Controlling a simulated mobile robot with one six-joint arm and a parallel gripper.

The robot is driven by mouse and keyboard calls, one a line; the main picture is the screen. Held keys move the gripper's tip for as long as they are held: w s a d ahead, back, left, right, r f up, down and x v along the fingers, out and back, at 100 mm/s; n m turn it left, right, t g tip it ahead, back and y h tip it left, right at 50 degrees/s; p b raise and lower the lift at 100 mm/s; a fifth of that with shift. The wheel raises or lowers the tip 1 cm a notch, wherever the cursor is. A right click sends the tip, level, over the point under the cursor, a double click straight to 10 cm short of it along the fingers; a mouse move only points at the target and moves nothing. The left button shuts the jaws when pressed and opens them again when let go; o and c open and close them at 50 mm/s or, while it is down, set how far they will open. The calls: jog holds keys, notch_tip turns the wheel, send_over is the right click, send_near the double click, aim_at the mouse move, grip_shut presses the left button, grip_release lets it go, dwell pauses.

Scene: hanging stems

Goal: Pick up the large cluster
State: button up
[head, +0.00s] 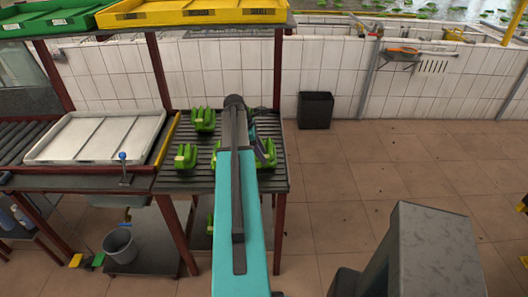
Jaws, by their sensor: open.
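Several green clusters with pale cut tops lie on a dark slatted table (276,181). One cluster (203,119) is at the back left, and another (185,157) is nearer the front left. A cluster (267,153), likely large, shows at the right of my arm and is partly hidden by it. A bit of green (220,151) shows on the arm's left side; I cannot tell if it is the same cluster. My gripper (258,131) is open, above the right part of the table near this cluster, mostly hidden behind my arm. Contact cannot be made out.
A pale tray (95,138) lies left of the slatted table. A shelf above holds a yellow crate (190,13) and a green crate (45,22). Another green cluster (210,222) shows below the table. A grey bucket (119,245) stands lower left. Tiled floor at right is open.

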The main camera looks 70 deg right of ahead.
jog(key=shift+f, duration=0.15)
jog(key=shift+c, duration=0.6)
grip_shut()
